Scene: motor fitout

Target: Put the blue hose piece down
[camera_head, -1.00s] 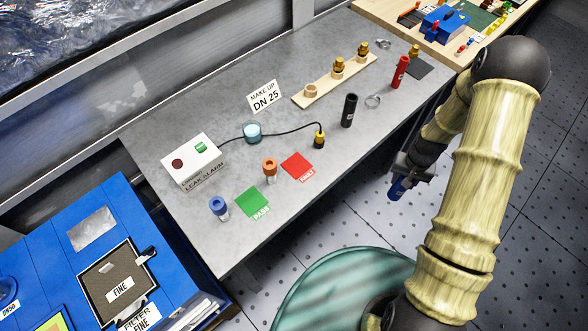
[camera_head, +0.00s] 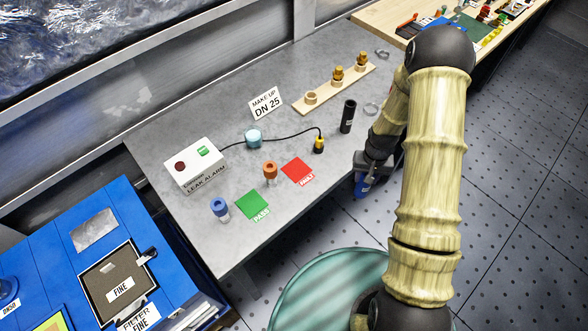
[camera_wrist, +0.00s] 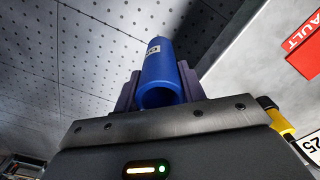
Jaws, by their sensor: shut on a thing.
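The blue hose piece (camera_wrist: 160,72) is a short hollow tube with a small white label. My gripper (camera_wrist: 158,90) is shut on it, with a finger on each side, in the wrist view. In the head view my gripper (camera_head: 368,178) is just off the front edge of the grey bench (camera_head: 230,240), and the hose piece (camera_head: 362,187) hangs below it over the floor. My arm hides part of the bench's right end.
A black hose piece (camera_head: 348,116) stands on the bench, with a metal ring (camera_head: 371,108) beside it. A red FAULT card (camera_head: 298,171), green PASS card (camera_head: 252,205), orange-topped fitting (camera_head: 270,172) and yellow-topped probe (camera_head: 319,145) are nearby. Bare bench lies between them.

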